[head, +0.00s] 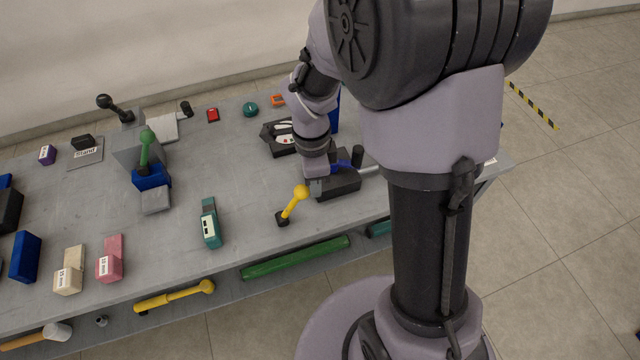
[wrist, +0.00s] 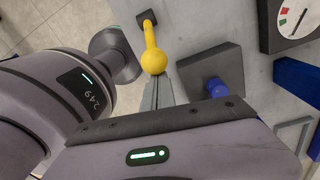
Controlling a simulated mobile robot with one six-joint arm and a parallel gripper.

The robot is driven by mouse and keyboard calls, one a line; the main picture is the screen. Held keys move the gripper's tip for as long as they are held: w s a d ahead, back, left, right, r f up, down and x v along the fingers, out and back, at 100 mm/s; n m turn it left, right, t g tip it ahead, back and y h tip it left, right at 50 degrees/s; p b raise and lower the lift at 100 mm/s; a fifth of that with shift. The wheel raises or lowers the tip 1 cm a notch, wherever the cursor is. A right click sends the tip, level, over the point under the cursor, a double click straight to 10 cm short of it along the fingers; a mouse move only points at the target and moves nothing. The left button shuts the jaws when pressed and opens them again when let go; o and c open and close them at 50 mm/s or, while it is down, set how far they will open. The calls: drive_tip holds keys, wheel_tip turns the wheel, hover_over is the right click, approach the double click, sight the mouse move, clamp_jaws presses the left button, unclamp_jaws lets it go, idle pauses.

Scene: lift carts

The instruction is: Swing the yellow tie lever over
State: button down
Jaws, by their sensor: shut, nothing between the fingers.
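The yellow tie lever (head: 292,206) stands tilted on a small dark base near the front edge of the grey bench, its round knob leaning up and to the right. In the wrist view the yellow lever (wrist: 150,38) runs from its dark base at the top to the knob, just ahead of my fingertips. My gripper (wrist: 157,82) is shut and empty, its fingers pointing at the knob. I cannot tell whether they touch it. In the head view my wrist is just right of and behind the knob, and the fingertips are hidden.
A dark block (head: 338,187) with a blue part sits close right of the lever; it also shows in the wrist view (wrist: 188,72). A teal device (head: 210,224) stands to the left. A black gauge box (head: 281,147) is behind. Bench between lever and teal device is clear.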

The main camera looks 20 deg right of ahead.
drive_tip(key=shift+a, duration=0.1)
drive_tip(key=shift+a+r+h, duration=0.45)
drive_tip(key=shift+a+h, duration=0.15)
drive_tip(key=a+h+b, duration=0.1)
drive_tip(key=a+h, duration=0.7)
drive_tip(key=a, duration=0.4)
drive_tip(key=shift+a+r+b, duration=0.25)
drive_tip(key=shift+r+b, duration=0.1)
drive_tip(key=shift+r, duration=0.1)
drive_tip(key=shift+s, duration=0.1)
